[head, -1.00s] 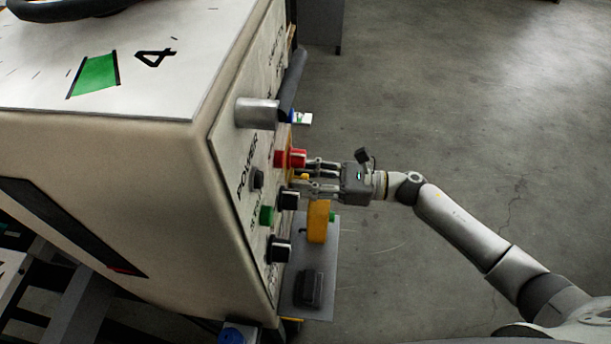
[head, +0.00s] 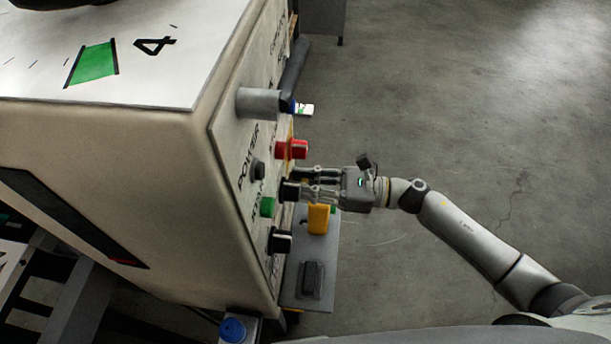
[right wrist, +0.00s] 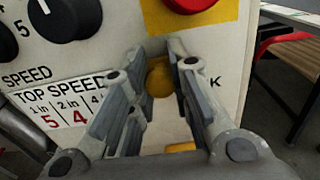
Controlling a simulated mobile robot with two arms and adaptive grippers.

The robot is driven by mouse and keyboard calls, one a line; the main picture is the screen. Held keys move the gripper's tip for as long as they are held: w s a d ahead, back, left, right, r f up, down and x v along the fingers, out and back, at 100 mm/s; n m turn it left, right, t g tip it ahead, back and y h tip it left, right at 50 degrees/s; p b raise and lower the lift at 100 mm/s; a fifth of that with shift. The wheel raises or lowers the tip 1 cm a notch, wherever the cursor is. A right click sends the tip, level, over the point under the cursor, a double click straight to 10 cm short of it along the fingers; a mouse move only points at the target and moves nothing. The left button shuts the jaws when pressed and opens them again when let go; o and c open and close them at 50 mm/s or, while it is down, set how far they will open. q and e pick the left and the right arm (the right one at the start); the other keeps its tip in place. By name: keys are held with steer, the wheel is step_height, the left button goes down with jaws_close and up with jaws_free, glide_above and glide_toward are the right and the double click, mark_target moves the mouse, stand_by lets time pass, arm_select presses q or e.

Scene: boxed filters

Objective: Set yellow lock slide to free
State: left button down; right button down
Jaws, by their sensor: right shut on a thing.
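The yellow lock slide's round knob (right wrist: 160,79) shows in the right wrist view, between the fingertips of my right gripper (right wrist: 160,62). The fingers are shut on it from both sides. They cover most of the label beside it; only a letter K shows. In the head view my right gripper (head: 304,183) reaches the panel from the right, just below the red button (head: 291,149), and the knob is hidden there. The slide's track and end marks cannot be made out. My left gripper is not in view.
The panel also carries black knobs (head: 279,241), a green button (head: 267,207) and a grey cylinder (head: 258,103). A yellow block (head: 318,218) sits close below my right gripper, above a grey plate (head: 325,275). The floor to the right is clear.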

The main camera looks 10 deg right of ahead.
steer(key=shift+s+a, duration=0.1)
steer(key=shift+s, duration=0.1)
steer(key=c, duration=1.3)
jaws_free()
steer(key=shift+s, duration=0.1)
steer(key=v, duration=1.2)
